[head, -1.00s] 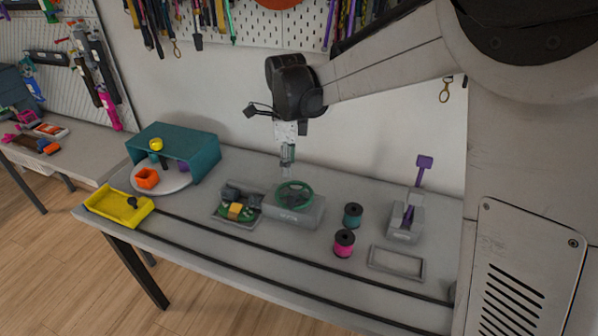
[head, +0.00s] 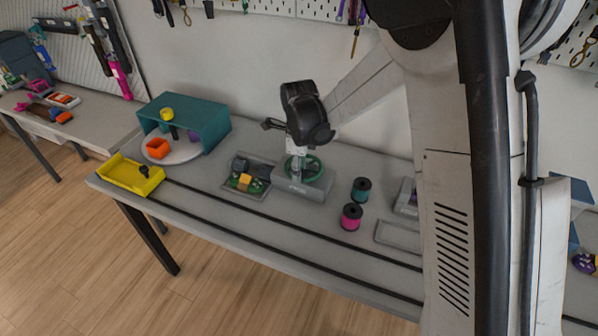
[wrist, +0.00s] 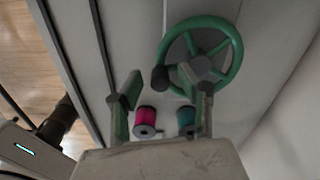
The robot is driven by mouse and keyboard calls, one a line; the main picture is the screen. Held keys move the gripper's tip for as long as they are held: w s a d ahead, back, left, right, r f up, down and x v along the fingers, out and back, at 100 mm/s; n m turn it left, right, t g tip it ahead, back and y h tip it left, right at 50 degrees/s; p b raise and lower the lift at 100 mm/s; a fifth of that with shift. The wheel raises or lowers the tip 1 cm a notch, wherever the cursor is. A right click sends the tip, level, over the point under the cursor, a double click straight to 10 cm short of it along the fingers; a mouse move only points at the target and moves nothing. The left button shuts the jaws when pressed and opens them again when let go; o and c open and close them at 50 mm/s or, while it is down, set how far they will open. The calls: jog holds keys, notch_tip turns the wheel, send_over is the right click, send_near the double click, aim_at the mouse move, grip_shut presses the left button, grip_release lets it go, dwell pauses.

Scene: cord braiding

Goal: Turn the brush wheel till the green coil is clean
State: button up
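The green spoked wheel (head: 317,167) sits on a grey block (head: 310,192) on the bench. In the wrist view the wheel (wrist: 232,68) has a dark knob (wrist: 160,79) at its rim. My gripper (head: 295,170) is down at the wheel's left side. In the wrist view my gripper (wrist: 166,88) has its two fingers spread apart. The knob appears between the fingertips, and the right finger overlaps the wheel's hub; I cannot tell if they touch. Green pieces (head: 257,186) lie around a yellow block in a tray beside the wheel; I cannot tell whether one is the green coil.
A teal spool (head: 361,189) and a pink spool (head: 351,217) stand right of the wheel. A grey frame (head: 397,234) lies beyond them. A yellow tray (head: 118,175) and a teal shelf (head: 205,119) are at the left. Dark rails run along the bench front.

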jog(key=shift+f, duration=0.6)
grip_shut()
jog(key=shift+d, duration=0.1)
